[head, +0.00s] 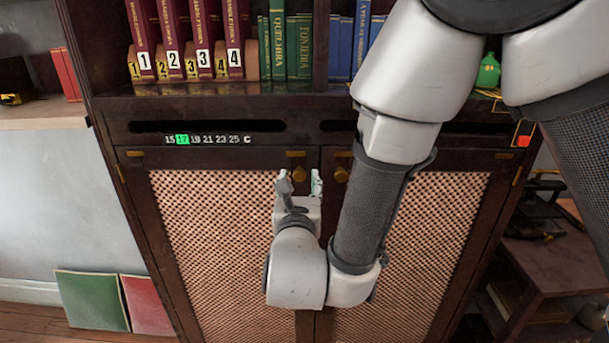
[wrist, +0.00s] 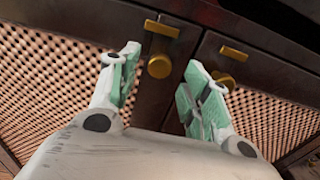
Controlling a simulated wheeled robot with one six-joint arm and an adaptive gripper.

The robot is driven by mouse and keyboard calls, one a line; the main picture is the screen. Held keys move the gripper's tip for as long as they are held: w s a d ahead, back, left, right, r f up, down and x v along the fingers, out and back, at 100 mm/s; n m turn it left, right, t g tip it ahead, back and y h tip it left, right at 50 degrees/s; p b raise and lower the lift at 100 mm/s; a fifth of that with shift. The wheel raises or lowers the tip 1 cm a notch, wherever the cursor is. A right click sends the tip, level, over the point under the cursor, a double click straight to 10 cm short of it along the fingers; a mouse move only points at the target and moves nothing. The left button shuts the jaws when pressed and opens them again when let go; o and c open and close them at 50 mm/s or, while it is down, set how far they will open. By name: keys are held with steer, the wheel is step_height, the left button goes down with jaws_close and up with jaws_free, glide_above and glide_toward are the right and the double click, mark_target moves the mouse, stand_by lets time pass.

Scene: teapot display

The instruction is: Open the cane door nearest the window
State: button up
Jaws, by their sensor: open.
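Two cane doors in dark wood frames stand side by side and look shut. The left cane door (head: 205,230) has a round brass knob (head: 299,173) near its upper inner corner. The right cane door (head: 445,235) has a matching knob (head: 341,174), partly beside my arm. My gripper (head: 300,186) is open in front of the left door's knob. In the wrist view, the left knob (wrist: 159,66) shows in the gap between the fingers, beyond the tips; contact cannot be told. The right knob (wrist: 223,78) shows behind the right finger. No window is in view.
Shelves above hold numbered red books (head: 190,40) and green books (head: 290,45). A green bottle (head: 488,72) stands on the upper right. Green and red panels (head: 92,300) lean at the lower left. A low wooden table (head: 550,255) stands at the right.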

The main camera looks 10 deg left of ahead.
mark_target(299, 177)
steer(key=shift+x, duration=2.2)
steer(key=shift+s, duration=0.1)
jaws_close()
